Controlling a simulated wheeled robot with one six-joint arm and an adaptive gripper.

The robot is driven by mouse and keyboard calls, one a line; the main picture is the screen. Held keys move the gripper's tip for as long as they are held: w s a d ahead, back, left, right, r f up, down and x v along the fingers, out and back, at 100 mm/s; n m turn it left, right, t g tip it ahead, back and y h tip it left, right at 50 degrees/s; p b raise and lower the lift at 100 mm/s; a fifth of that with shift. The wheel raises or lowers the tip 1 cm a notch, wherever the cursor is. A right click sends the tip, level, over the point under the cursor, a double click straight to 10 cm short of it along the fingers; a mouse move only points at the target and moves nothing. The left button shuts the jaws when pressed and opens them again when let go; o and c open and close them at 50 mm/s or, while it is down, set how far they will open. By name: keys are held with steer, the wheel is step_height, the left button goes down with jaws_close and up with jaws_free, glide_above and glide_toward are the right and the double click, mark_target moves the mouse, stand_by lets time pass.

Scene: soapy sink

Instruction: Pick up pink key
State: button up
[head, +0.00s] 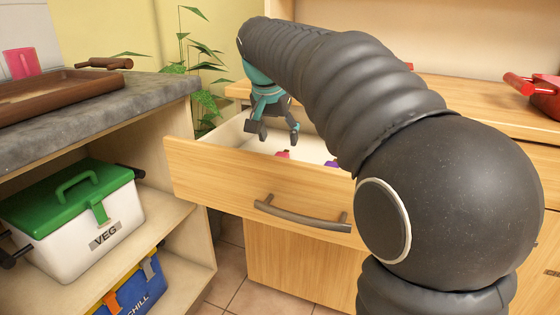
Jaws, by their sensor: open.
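My gripper (279,136) hangs fingers down over the open wooden drawer (235,182), its two fingers apart with nothing between them. A small pink thing (283,154), which may be the pink key, shows inside the drawer just below and in front of the gripper. The drawer's front panel hides its lower part, so its full shape cannot be told. A gap shows between the fingertips and the pink thing.
A small purple thing (331,163) lies in the drawer to the right, partly hidden. A grey counter (160,93) with a brown tray (62,97) stands at left. Below are a green-lidded VEG box (75,215) and a blue CHILL box (140,290). A plant (200,95) stands behind.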

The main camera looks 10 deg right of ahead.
mark_target(281, 155)
steer(key=shift+b+x, duration=0.45)
steer(key=shift+x, duration=2.4)
steer(key=shift+a, duration=0.1)
steer(key=c, duration=1)
